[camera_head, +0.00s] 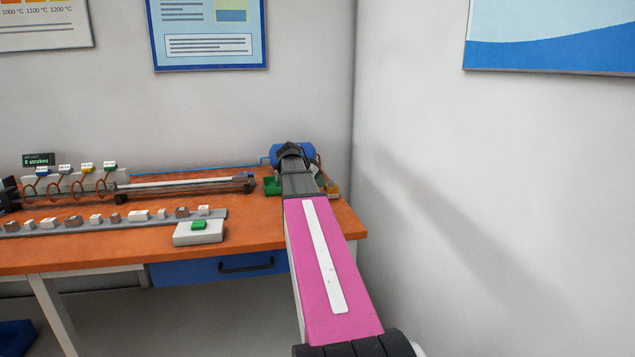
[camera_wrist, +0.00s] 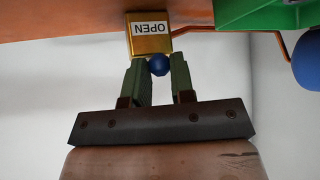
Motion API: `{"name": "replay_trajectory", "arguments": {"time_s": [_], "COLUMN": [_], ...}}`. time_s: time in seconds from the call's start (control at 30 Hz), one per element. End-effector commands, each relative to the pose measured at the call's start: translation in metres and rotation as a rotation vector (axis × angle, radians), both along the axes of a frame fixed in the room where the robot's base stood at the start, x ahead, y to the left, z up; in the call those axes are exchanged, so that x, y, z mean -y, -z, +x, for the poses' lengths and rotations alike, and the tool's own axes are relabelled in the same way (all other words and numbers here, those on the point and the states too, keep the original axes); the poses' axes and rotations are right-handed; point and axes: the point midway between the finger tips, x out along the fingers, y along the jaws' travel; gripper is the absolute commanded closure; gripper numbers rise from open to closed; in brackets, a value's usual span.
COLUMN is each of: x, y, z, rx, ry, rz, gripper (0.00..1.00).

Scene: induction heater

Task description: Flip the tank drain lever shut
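The tank drain shows in the wrist view as a brass block (camera_wrist: 150,38) with a white label reading OPEN, upside down in this picture. A round blue knob (camera_wrist: 158,65), which looks like the drain lever's end, sits just in front of the block. My gripper (camera_wrist: 159,66) has its two green fingers on either side of the knob, narrowly spaced and seeming to touch it. The lever's shaft is hidden. In the head view the brass block (camera_head: 333,189) is small at the bench's right end, beside my arm, which hides my fingers and the knob.
A blue tank (camera_head: 303,150) stands behind my arm. A green box (camera_head: 272,187) is close by; its green edge (camera_wrist: 255,14) and a copper pipe (camera_wrist: 285,42) lie right of the block in the wrist view. The orange bench (camera_head: 110,252) carries coils and a green button box (camera_head: 199,231). A wall stands right.

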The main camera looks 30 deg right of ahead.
Motion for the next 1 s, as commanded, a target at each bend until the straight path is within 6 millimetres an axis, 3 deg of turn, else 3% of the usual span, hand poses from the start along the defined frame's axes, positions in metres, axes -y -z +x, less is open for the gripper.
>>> {"name": "replay_trajectory", "arguments": {"time_s": [0.47,1.0], "x": [-0.001,0.002], "y": [0.000,0.000], "z": [-0.006,-0.034], "rx": [0.001,0.001], "ry": [-0.063,-0.504], "rz": [0.000,0.000], "gripper": [1.00,1.00]}}
